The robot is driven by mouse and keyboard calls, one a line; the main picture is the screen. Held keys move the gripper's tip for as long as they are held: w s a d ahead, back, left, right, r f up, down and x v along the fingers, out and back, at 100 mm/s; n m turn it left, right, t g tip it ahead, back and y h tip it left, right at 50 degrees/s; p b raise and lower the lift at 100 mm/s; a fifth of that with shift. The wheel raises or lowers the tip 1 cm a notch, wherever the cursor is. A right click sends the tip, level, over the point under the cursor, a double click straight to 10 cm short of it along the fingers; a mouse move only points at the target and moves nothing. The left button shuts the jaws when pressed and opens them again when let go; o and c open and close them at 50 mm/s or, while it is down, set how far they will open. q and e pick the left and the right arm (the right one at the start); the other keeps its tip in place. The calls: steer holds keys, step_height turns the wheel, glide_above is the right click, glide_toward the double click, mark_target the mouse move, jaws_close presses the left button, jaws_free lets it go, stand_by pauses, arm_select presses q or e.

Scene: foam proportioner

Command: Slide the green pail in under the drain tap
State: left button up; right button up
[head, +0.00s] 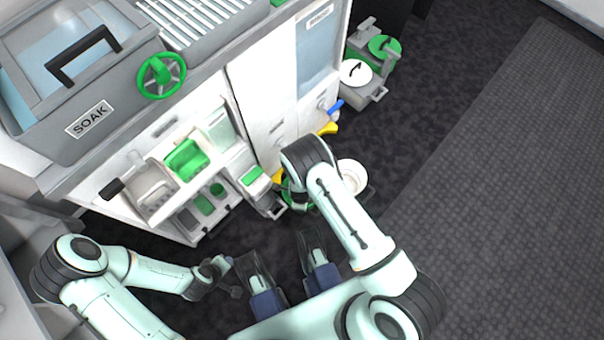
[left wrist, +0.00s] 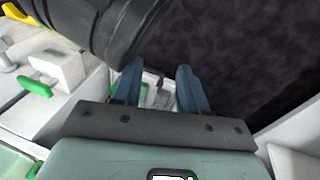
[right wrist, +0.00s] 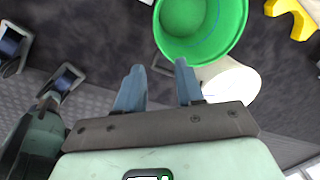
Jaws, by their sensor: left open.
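The green pail (right wrist: 200,25) is at the top of the right wrist view, its open mouth towards the camera. In the head view only slivers of it (head: 288,194) show beside and beneath my right arm. My right gripper (right wrist: 158,75) is open and empty, apart from the pail and pointing towards it; the arm hides it in the head view. My left gripper (left wrist: 158,75) is open, with nothing visibly held. Yellow (head: 328,129) and blue (head: 335,107) handles are low on the cabinet front; I cannot tell which belongs to the drain tap.
A white pail (head: 352,178) stands close beside the green one, and also shows in the right wrist view (right wrist: 230,80). A cabinet (head: 262,112) with open compartments lies behind. A green-and-grey unit (head: 365,80) stands at its right end. Floor (head: 470,160) to the right is clear.

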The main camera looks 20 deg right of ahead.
stand_by(0.3)
steer(key=f+b, duration=0.1)
steer(key=f, duration=0.3)
steer(key=f+b, duration=0.2)
steer(key=f, duration=0.2)
steer(key=w+f+b, duration=0.1)
steer(key=f, duration=0.2)
steer(key=shift+d+f+b, duration=0.3)
steer(key=shift+f, duration=0.1)
arm_select(q)
steer(key=s+a+f+g, duration=0.1)
steer(key=s+f+g, duration=0.2)
steer(key=s+f, duration=0.3)
steer(key=shift+s+a+f+n+g, duration=0.15)
steer(key=shift+s+f+n+g, duration=0.15)
steer(key=shift+s, duration=1.7)
arm_select(e)
steer(key=shift+f, duration=0.75)
jaws_close()
